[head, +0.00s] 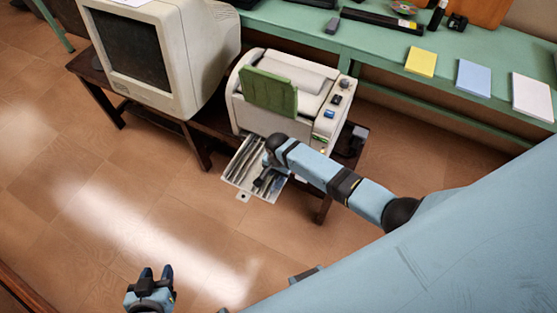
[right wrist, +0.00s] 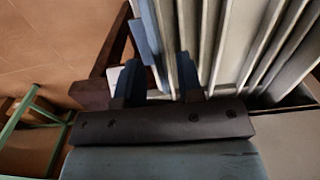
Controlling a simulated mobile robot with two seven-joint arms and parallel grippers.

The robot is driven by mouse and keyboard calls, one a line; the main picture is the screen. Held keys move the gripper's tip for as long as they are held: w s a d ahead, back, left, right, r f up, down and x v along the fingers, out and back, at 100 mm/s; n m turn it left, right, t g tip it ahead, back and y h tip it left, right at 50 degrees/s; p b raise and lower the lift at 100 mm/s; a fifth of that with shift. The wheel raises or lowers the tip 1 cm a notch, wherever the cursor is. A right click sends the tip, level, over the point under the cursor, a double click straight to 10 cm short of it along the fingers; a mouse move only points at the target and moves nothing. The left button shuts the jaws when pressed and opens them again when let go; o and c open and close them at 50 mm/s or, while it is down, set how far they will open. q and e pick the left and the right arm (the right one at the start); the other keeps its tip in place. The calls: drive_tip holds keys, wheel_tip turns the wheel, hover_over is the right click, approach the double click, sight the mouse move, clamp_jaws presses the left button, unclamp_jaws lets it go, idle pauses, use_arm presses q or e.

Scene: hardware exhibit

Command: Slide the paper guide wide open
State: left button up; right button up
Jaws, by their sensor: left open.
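The printer (head: 318,108) stands on a low dark table with its ribbed paper tray (head: 238,172) sticking out at the front. My right gripper (head: 262,182) reaches down over this tray, and its arm covers part of it. In the right wrist view my right gripper (right wrist: 158,88) has its fingers apart, low among the tray's long pale ribs (right wrist: 235,40). A blue upright piece (right wrist: 154,42), perhaps the paper guide, shows between the fingers; I cannot tell whether they touch it. My left gripper (head: 152,277) is open and empty above the floor, far from the printer.
An old monitor (head: 150,55) stands left of the printer. A green upright panel (head: 268,92) rises from the printer. A green bench (head: 385,50) behind carries a yellow pad (head: 421,61), a blue pad (head: 474,77) and a white pad (head: 532,97). The floor in front is clear.

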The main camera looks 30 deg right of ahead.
sight(278, 176)
wheel_tip(278, 176, up, 12)
drive_tip(key=p, duration=0.1)
drive_tip(key=shift+f, duration=0.25)
drive_tip(key=shift+s, duration=0.1)
